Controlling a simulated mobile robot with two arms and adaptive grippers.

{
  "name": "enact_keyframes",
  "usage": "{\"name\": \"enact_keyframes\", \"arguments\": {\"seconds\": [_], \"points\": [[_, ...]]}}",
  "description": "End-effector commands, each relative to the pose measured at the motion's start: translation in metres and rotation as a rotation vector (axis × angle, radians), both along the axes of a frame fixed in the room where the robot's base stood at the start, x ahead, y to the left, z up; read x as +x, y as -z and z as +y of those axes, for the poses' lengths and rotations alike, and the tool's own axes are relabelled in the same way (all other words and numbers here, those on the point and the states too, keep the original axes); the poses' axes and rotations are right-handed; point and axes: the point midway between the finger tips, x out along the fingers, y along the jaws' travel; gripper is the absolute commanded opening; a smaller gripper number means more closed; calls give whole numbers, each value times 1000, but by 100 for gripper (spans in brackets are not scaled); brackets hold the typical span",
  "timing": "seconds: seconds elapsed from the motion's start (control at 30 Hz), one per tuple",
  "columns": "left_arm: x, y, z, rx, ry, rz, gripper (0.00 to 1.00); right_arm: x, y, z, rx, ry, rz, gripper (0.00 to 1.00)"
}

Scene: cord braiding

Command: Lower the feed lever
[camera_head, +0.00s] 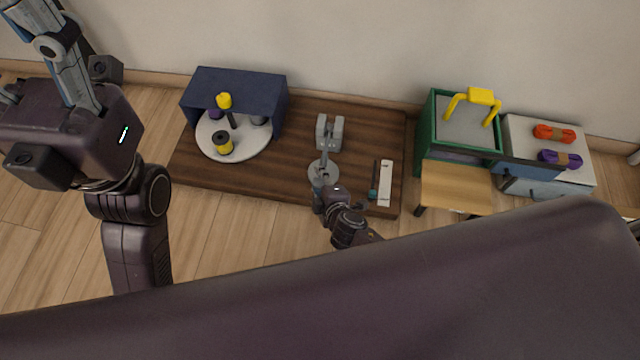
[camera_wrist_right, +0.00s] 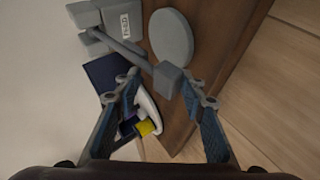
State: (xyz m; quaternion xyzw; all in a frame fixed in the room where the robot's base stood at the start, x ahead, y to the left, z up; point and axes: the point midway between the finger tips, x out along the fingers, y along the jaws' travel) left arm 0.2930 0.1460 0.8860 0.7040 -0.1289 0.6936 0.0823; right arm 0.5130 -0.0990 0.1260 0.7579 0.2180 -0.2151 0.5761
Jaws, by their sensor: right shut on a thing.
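The feed lever (camera_wrist_right: 128,48) is a grey bar running from a grey labelled block (camera_wrist_right: 122,22) to a square grey end piece (camera_wrist_right: 168,80). In the head view the block (camera_head: 329,132) stands on the dark wooden board, with the lever reaching toward the front. My right gripper (camera_head: 321,178) is at the lever's front end; in the wrist view its two fingers (camera_wrist_right: 160,92) are on either side of the end piece, shut on it. A grey round disc (camera_wrist_right: 172,37) lies beside the lever. My left gripper (camera_head: 50,45) is raised at the upper left, away from the lever; its jaw state is unclear.
A white strip (camera_head: 385,183) lies right. Beyond are a green box (camera_head: 430,125) and a grey cabinet (camera_head: 520,130) with orange and purple cord bundles.

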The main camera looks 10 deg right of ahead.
Motion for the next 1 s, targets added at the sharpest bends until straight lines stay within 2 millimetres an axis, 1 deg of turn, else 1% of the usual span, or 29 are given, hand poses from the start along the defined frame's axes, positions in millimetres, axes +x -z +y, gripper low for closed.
{"name": "enact_keyframes", "arguments": {"seconds": [0.03, 0.47, 0.5, 0.83, 1.0], "points": [[0, 2, 0, 0, 0, -4, 57, 7, 4, -9, -4, 18, 0, 0], [0, 1, -1, 2, -1, -7, 57, 6, 6, -12, -6, 22, 5, 0], [0, 1, -1, 2, -1, -7, 57, 6, 6, -12, -7, 21, 5, 33], [0, 0, 0, -1, -1, -6, 57, 3, 5, -12, -12, 18, 7, 33], [-1, 0, 0, -1, -1, -6, 57, -6, 0, -13, -11, 18, 7, 33]]}}
